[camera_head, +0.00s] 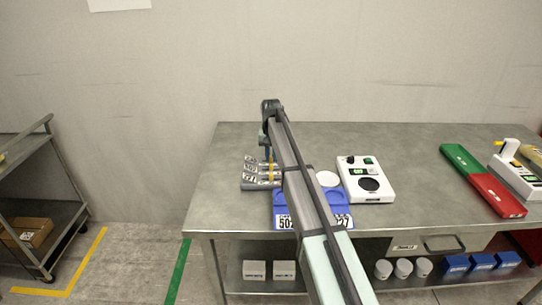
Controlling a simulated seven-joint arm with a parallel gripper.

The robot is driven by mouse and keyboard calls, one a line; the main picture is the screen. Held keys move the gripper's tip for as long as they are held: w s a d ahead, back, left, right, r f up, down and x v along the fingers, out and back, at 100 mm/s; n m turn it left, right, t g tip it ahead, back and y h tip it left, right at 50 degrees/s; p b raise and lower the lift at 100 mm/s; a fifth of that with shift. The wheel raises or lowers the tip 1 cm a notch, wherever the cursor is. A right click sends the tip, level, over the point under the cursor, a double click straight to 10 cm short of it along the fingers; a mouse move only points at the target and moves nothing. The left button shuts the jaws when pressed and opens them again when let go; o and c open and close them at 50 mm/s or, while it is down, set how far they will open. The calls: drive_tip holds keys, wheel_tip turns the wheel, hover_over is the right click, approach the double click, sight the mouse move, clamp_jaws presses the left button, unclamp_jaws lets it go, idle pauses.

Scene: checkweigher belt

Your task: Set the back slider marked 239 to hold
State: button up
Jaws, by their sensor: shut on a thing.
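Grey slider rails with white labels (249,170) lie in a stack of rows at the left of the steel table. The labels are too small to read surely, so I cannot make out 239. My gripper (268,157) points down over the back part of these rails, at their right side. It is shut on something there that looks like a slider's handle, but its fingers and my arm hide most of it. I cannot tell how far along its rail the back slider stands.
A blue tray (342,221) with number labels and a white disc (328,179) are partly behind my arm. The back middle of the table is clear.

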clamp_jaws()
drive_tip(key=shift+d, duration=1.35)
drive_tip(key=o, duration=0.7)
unclamp_jaws()
drive_tip(key=shift+o, duration=0.3)
drive_tip(key=shift+r, duration=0.5)
wheel_tip(320, 180, up, 13)
